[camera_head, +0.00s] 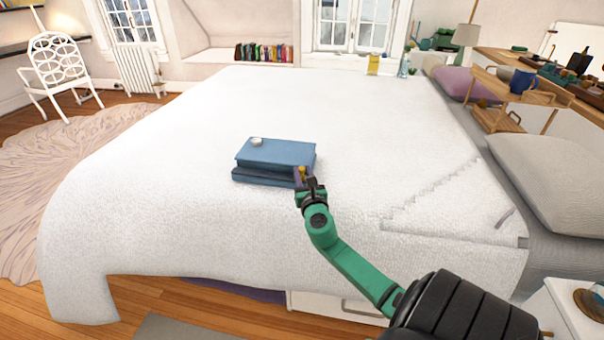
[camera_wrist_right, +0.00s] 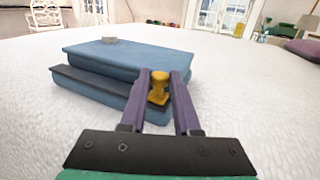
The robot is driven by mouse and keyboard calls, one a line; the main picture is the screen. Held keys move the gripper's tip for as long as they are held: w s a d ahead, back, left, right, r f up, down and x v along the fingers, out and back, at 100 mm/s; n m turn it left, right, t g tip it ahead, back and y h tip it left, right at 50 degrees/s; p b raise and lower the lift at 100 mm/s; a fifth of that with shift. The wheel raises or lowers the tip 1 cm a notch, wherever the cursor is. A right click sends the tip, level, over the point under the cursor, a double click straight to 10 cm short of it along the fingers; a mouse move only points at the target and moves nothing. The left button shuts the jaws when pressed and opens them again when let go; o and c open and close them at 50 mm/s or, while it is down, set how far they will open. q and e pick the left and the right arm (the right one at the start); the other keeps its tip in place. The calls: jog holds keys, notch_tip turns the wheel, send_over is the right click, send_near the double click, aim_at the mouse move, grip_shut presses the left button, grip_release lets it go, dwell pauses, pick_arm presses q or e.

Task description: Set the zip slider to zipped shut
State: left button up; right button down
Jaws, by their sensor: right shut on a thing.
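A blue case (camera_head: 272,154) with a dark seam along its side lies on the white bed. In the right wrist view the blue case (camera_wrist_right: 125,65) is ahead and to the left of my gripper. A yellow zip slider (camera_wrist_right: 158,88) stands at its near right corner, between the two purple fingers. My right gripper (camera_head: 302,174) is shut on the slider; in the wrist view the gripper (camera_wrist_right: 160,88) has a finger on either side of it. The slider (camera_head: 302,171) also shows small in the head view. My left gripper is not in view.
A small pale round object (camera_head: 256,142) rests on top of the case. The bed's white cover (camera_head: 160,200) is clear around it. Pillows (camera_head: 550,175) and a wooden shelf unit (camera_head: 515,90) are at the right.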

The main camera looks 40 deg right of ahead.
jog(key=shift+s+f, duration=0.1)
jog(key=shift+f, duration=0.05)
jog(key=c, duration=0.9)
grip_release()
jog(key=shift+s+d, duration=0.1)
jog(key=shift+d, duration=0.05)
jog(key=shift+s+a, duration=0.4)
jog(key=v, duration=1.3)
jog(key=shift+s, duration=0.25)
